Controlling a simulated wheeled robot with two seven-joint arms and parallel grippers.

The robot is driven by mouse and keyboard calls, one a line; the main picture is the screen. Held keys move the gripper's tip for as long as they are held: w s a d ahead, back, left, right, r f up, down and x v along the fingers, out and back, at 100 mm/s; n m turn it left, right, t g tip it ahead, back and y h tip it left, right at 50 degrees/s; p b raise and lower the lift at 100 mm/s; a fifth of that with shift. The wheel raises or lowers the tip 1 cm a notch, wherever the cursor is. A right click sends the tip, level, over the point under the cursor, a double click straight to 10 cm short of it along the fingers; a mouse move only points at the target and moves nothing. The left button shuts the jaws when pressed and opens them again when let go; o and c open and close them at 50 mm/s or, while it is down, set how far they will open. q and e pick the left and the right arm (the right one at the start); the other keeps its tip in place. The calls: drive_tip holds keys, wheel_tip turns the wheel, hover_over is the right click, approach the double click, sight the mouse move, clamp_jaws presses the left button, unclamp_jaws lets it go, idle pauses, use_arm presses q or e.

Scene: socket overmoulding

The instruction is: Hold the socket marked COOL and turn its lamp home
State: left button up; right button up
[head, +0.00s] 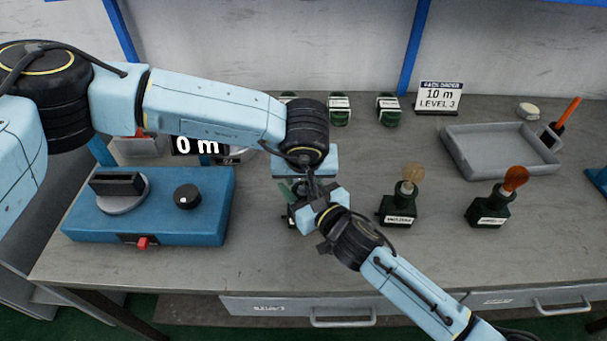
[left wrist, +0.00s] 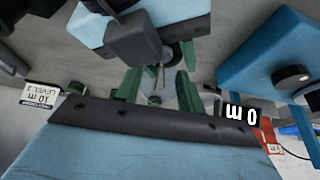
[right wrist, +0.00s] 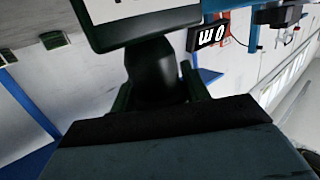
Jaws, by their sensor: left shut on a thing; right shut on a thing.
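A dark green socket (head: 290,217) with a white label stands mid-table, mostly hidden by my arms in the head view. In the right wrist view its dark body (right wrist: 155,70) lies between the green fingers, its label cut off and unreadable. My right gripper (right wrist: 157,90) is shut on this socket. My left gripper (head: 299,190) is above it, shut on a clear glass lamp (left wrist: 162,92) whose thin wires show between the green fingers in the left wrist view. Whether the lamp is fully seated is hidden.
Sockets with a pale lamp (head: 412,173) and an amber lamp (head: 515,178) stand to the right. A grey tray (head: 470,165) is behind them. A blue tester box (head: 215,215) stands left. Several dark green jars (head: 389,110) and a level sign (head: 440,97) line the back.

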use_arm(q)
drive_tip(key=shift+d+r, duration=0.2)
idle(0.3)
drive_tip(key=o, duration=0.7)
drive_tip(key=shift+o, duration=1.4)
drive_tip(key=shift+a+f, duration=0.1)
drive_tip(key=v, duration=1.2)
